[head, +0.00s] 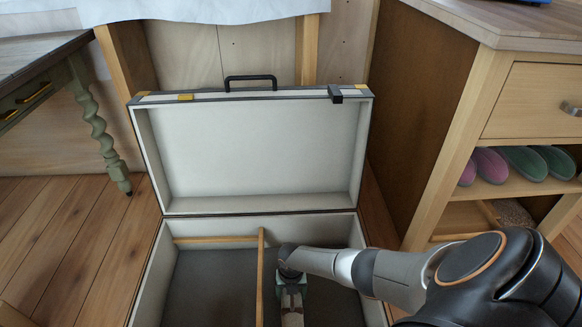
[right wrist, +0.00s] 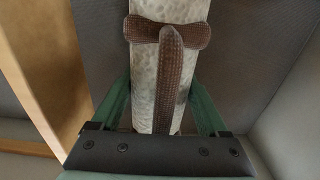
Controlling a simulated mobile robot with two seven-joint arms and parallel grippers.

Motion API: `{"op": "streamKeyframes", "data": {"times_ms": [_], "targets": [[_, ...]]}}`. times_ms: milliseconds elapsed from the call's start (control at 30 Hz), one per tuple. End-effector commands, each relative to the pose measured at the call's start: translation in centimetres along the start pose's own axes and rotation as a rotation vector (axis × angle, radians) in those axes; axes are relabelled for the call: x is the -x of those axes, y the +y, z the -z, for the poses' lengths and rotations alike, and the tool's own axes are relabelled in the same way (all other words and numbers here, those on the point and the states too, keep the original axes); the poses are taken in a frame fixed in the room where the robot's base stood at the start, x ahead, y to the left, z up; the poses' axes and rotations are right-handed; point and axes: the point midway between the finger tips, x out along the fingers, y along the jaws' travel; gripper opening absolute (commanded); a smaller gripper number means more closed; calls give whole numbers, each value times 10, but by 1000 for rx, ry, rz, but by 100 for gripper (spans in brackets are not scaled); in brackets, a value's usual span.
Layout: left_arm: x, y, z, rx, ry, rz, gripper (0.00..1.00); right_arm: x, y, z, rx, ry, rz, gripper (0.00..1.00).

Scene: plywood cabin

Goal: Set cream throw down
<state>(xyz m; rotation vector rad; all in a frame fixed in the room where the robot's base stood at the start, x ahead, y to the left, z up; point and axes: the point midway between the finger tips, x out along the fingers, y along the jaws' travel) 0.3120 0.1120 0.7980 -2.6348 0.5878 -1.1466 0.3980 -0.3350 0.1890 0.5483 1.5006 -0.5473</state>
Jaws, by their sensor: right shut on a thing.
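The cream throw (right wrist: 145,90) is a mottled cream roll with a brown woven strap across and along it. In the right wrist view it lies between the green fingers of my right gripper (right wrist: 163,100), which is shut on it. In the head view my right gripper (head: 292,290) points down inside the right compartment of the open suitcase (head: 148,290). Only a small piece of the throw shows below it there. I cannot tell whether the throw touches the suitcase floor. My left gripper is not in view.
A wooden divider (head: 260,275) stands just left of my gripper, and also shows in the right wrist view (right wrist: 50,60). The raised lid (head: 250,150) stands behind. The left compartment looks empty. A cabinet (head: 480,120) with slippers (head: 525,162) is at right, a dark table (head: 40,60) at left.

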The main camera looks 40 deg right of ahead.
Motion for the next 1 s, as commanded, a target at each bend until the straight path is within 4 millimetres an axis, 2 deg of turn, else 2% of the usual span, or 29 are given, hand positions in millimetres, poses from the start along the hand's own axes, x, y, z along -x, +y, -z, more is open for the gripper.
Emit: {"op": "streamKeyframes", "data": {"times_ms": [300, 333, 500, 833, 1000], "targets": [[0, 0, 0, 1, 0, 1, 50, -5, 1, -1, 0, -2, -2, 0], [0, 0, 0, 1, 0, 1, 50, -6, 0, 0, 0, -1, -1, 80], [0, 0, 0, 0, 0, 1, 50, -6, 0, 0, 0, 0, -1, 99], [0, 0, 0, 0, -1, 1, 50, -5, 0, 0, 1, 0, 0, 100], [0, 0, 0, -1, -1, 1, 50, 2, -1, 0, 2, -1, 0, 100]]}}
